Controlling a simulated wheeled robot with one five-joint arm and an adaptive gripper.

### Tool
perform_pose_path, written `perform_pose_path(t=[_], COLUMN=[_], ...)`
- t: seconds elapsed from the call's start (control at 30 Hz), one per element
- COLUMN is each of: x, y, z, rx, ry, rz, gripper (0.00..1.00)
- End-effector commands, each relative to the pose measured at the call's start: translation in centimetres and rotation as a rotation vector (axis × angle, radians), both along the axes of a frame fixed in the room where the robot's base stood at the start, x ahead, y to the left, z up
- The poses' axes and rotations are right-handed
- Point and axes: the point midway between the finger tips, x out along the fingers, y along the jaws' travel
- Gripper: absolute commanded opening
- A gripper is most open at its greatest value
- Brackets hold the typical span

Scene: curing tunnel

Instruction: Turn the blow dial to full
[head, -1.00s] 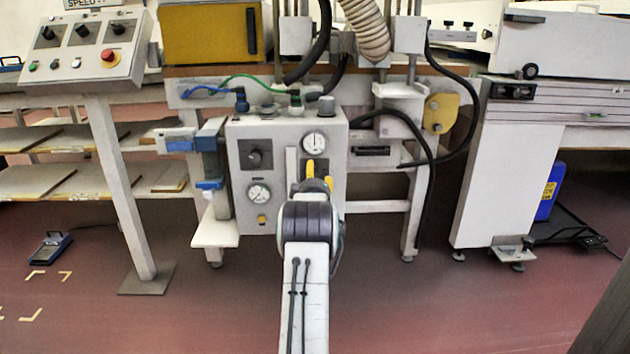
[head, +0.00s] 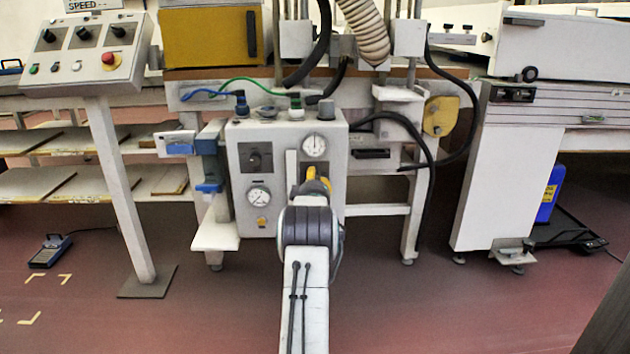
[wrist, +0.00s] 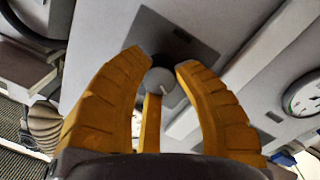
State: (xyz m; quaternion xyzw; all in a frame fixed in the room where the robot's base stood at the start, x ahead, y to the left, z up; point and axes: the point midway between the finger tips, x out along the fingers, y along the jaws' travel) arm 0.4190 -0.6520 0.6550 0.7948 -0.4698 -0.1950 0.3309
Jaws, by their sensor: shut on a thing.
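In the wrist view a round grey dial (wrist: 159,80) with a pale pointer line sits on a dark square plate (wrist: 172,42). The pointer line aims to the lower right in that view. My gripper (wrist: 160,70) has its yellow fingers closed on the two sides of this dial. In the head view my gripper (head: 318,181) is at the lower right of the grey control box (head: 290,215), below the upper gauge. It hides the held dial there. Another black dial (head: 256,158) is at the box's upper left.
The upper gauge (head: 314,146) and a lower gauge (head: 259,196) are on the box, with a yellow button (head: 262,222) below. Hoses run above and to the right. A sloped console (head: 85,60) stands at left. The floor in front is clear.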

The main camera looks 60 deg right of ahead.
Motion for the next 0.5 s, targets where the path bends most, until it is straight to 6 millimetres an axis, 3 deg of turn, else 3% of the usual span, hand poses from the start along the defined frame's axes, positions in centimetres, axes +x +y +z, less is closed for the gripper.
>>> perform_pose_path(t=[0.2, 0.5], x=[-0.01, 0.02], y=[0.00, 0.01], z=[-0.08, -0.05], rx=[0.001, 0.077], ry=[0.001, -0.120], rz=[0.000, 0.000], gripper=[0.00, 0.00])
